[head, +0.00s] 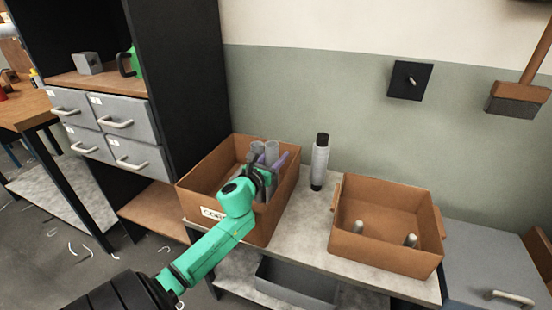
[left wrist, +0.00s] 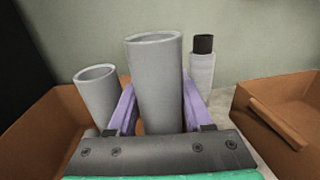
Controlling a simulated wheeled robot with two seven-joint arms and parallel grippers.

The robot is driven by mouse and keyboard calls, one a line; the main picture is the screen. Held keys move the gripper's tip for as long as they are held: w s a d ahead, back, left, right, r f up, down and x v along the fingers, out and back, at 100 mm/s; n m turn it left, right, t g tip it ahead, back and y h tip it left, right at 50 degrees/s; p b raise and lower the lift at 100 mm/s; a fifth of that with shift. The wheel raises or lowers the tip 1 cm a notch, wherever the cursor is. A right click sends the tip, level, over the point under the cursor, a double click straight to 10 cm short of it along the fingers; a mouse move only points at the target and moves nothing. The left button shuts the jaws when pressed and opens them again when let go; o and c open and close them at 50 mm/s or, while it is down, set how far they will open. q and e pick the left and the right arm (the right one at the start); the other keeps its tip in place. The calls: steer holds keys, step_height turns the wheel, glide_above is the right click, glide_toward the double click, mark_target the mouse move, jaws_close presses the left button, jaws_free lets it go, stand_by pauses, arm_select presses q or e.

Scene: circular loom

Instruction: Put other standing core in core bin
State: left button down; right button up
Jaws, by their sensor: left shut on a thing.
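My left gripper (head: 268,168) is over the brown core bin (head: 282,212), which has a label on its front. Its purple fingers are shut on a grey hollow core (head: 271,150), upright between them. The held core (left wrist: 156,85) fills the middle of the left wrist view. A second grey core (head: 257,149) is just left of it, in the bin; it also shows at left in the left wrist view (left wrist: 97,98), slightly tilted. The gripper hides the lower ends, so I cannot tell whether the held core touches the bin floor. My right gripper is not in view.
A pale cylinder with a black top (head: 319,162) stands on the grey bench (head: 310,222) between the bins. A second brown bin (head: 385,250) at right holds two small grey pegs (head: 358,227). A dark cabinet with grey drawers (head: 125,117) stands left.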

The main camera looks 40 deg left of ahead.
arm_select(q)
steer(key=shift+f+b, duration=0.55)
steer(key=shift+b, duration=0.05)
steer(key=c, duration=0.6)
jaws_free()
steer(key=shift+r, duration=0.15)
steer(key=shift+s+r+p, duration=0.1)
steer(key=shift+r+p, duration=0.6)
steer(key=shift+p, duration=0.1)
steer(key=v, duration=1.1)
steer(key=shift+s+f+b, duration=0.2)
steer(key=shift+s+b, duration=0.2)
steer(key=shift+b, duration=0.05)
